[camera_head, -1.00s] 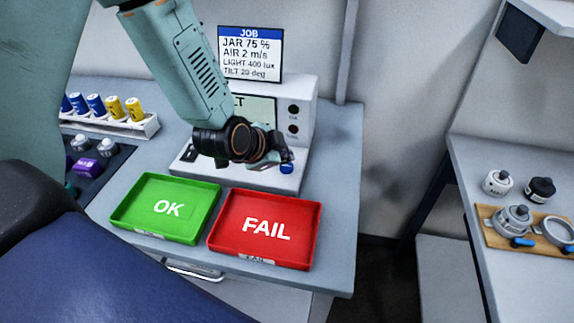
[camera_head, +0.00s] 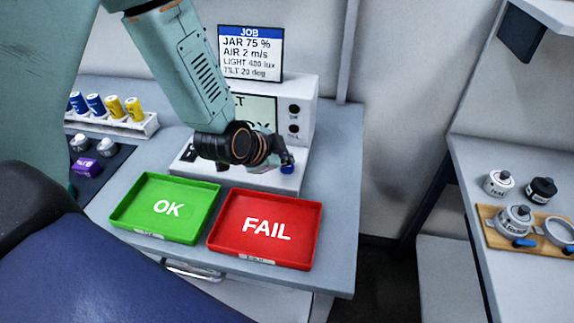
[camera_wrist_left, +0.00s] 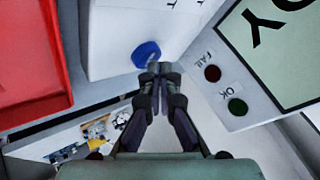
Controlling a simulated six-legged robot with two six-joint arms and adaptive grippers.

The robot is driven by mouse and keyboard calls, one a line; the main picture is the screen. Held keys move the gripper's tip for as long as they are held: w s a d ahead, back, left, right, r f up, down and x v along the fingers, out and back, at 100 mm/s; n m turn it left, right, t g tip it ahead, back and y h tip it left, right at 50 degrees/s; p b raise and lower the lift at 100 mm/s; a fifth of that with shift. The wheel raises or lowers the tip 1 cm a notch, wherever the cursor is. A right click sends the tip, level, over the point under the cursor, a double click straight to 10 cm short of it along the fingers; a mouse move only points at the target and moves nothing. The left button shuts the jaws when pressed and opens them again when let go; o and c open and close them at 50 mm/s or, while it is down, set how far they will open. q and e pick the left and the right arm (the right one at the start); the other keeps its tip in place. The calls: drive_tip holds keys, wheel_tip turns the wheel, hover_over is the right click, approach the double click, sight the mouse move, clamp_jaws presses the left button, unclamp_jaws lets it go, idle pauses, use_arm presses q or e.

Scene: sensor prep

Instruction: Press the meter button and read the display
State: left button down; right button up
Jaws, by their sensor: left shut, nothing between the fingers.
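The meter (camera_head: 301,105) is a pale box with a display (camera_head: 262,106), two dark lamps labelled OK and FAIL, and a blue button (camera_head: 287,169) on its low front base. My left arm hides much of the display; only parts of its lettering show. My left gripper (camera_head: 284,158) is shut and empty, its tips at the blue button. In the left wrist view the shut fingertips (camera_wrist_left: 158,68) lie right beside the blue button (camera_wrist_left: 146,54); I cannot tell whether they press it. The display (camera_wrist_left: 285,50) shows large dark letters there, cut off and turned over. My right gripper is out of view.
A green OK tray (camera_head: 190,235) and a red FAIL tray (camera_head: 225,246) lie in front of the meter. A JOB card (camera_head: 250,53) stands behind it. A rack of blue and yellow cylinders (camera_head: 150,124) is at left. A side table (camera_head: 480,160) at right holds jars.

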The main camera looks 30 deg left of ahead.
sight(285, 168)
use_arm(q)
drive_tip(key=shift+f, duration=0.45)
idle(0.4)
drive_tip(key=shift+r, duration=0.15)
drive_tip(key=shift+r+p, duration=0.8)
drive_tip(key=shift+p, duration=0.05)
drive_tip(key=shift+r+p, duration=0.65)
drive_tip(key=shift+p, duration=0.05)
drive_tip(key=shift+r+p, duration=1.85)
